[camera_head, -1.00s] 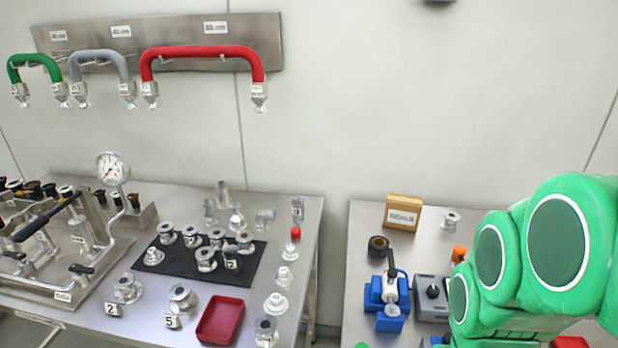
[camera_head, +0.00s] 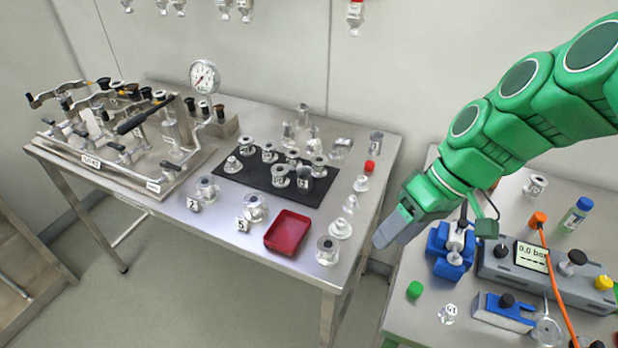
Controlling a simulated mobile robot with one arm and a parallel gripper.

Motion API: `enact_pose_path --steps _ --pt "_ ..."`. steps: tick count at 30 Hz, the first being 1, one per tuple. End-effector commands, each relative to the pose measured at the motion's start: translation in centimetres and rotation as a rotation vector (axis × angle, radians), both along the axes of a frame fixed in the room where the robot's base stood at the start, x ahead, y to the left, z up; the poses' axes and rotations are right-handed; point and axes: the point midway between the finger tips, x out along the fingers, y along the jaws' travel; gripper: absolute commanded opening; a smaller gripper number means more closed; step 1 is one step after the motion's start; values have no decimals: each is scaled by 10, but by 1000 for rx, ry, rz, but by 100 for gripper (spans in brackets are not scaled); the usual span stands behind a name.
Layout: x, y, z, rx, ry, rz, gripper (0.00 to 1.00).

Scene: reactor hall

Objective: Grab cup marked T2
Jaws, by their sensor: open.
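I cannot read a T2 mark on any cup. Several metallic and clear cup-like parts stand on the left steel table, some with small labels. A labelled one (camera_head: 304,179) is on the black mat (camera_head: 233,177), another labelled one (camera_head: 327,250) stands at the table's near right corner, and another (camera_head: 376,143) at its back right. My gripper (camera_head: 385,238) is on the end of the green arm, above the gap between the two tables. It is open and points down to the left, with nothing visible in it. Its fingers overlap in this view.
A red tray (camera_head: 287,233) lies near the left table's front edge. A valve rig (camera_head: 130,140) and pressure gauge (camera_head: 204,76) occupy its left and back.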

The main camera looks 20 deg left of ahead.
Motion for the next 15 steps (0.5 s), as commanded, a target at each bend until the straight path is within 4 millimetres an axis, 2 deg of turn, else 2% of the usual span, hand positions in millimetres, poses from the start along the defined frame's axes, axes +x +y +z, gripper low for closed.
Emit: enact_pose_path --steps 3,15 --pt "19 25 1 93 -9 92 57" --pt "84 99 -1 412 -89 340 57"
